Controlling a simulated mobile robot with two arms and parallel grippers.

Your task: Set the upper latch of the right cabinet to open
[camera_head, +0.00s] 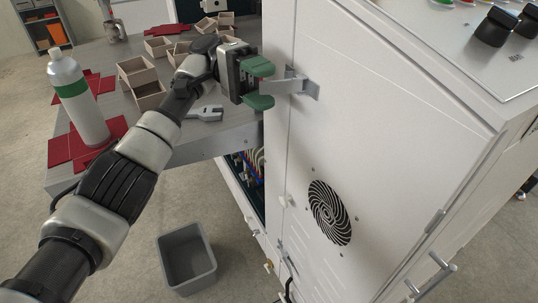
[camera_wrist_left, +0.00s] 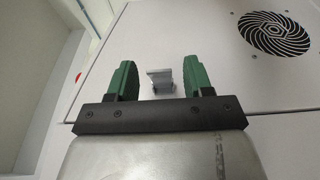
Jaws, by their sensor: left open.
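The upper latch (camera_head: 297,85) is a small grey metal piece near the upper left edge of the white right cabinet's door (camera_head: 385,150). It sticks out toward my left gripper (camera_head: 268,84), which is open with its green fingers above and below the latch. In the left wrist view, the latch (camera_wrist_left: 161,82) stands between the two fingertips (camera_wrist_left: 158,78), with a gap on each side. The gripper looks empty. My right gripper is not in view.
A round vent (camera_head: 329,213) is on the cabinet door. A workbench (camera_head: 225,140) at left holds small open boxes (camera_head: 140,78), red flat pieces, a wrench (camera_head: 206,113) and a white bottle (camera_head: 78,100). A grey bin (camera_head: 186,258) stands on the floor.

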